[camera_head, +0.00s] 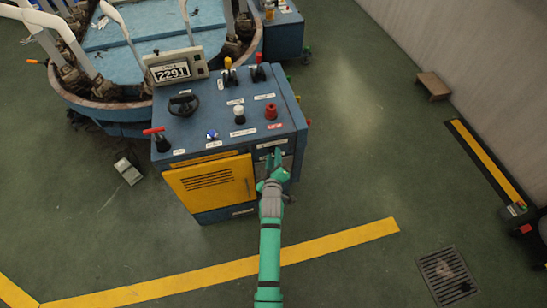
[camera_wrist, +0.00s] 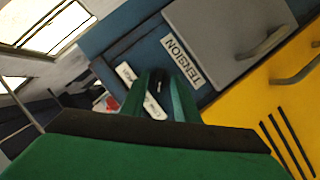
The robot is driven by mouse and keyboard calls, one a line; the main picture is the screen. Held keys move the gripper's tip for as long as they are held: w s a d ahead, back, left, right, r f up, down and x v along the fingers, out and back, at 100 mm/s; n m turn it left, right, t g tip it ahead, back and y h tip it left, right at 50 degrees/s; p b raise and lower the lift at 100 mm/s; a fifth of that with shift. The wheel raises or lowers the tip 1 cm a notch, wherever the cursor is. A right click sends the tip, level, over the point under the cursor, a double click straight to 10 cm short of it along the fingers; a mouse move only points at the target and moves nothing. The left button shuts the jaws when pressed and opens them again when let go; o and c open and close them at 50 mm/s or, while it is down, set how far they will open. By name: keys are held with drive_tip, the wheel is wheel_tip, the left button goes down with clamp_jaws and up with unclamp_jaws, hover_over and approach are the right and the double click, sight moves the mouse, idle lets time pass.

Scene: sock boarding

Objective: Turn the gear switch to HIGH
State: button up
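The blue control console (camera_head: 240,90) stands in the middle of the head view. My green gripper (camera_head: 273,155) is at its upper front face, right of the yellow door. In the wrist view, my gripper (camera_wrist: 162,80) has a narrow gap between its fingers. A small dark part (camera_wrist: 158,86) and a white label (camera_wrist: 153,106) show in that gap. The dark part may be the gear switch; I cannot tell, nor whether the fingers touch it. No HIGH marking is readable. The grey TENSION drawer (camera_wrist: 225,45) is beside the fingers.
The yellow door (camera_head: 210,182) is left of my gripper. The console top carries a red knob (camera_head: 271,111), a white knob (camera_head: 239,114), a red-handled lever (camera_head: 155,131) and a display (camera_head: 174,70) reading 2291. Floor right of the console is clear up to a small stool (camera_head: 433,84).

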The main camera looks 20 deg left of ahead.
drive_tip(key=shift+c, duration=0.3)
clamp_jaws()
drive_tip(key=shift+w+d+f+m+g+y, duration=0.15)
drive_tip(key=shift+m+g+y, duration=0.8)
drive_tip(key=shift+m, duration=1.1)
drive_tip(key=shift+w+d+r+m+g+y, duration=0.15)
drive_tip(key=shift+m+g+y, duration=0.45)
drive_tip(key=shift+m+y, duration=1.1)
drive_tip(key=shift+d+f+m+g+y, duration=0.15)
drive_tip(key=shift+m+g+y, duration=0.65)
drive_tip(key=shift+m, duration=1.55)
drive_tip(key=shift+o, duration=0.3)
unclamp_jaws()
drive_tip(key=shift+d, duration=0.1)
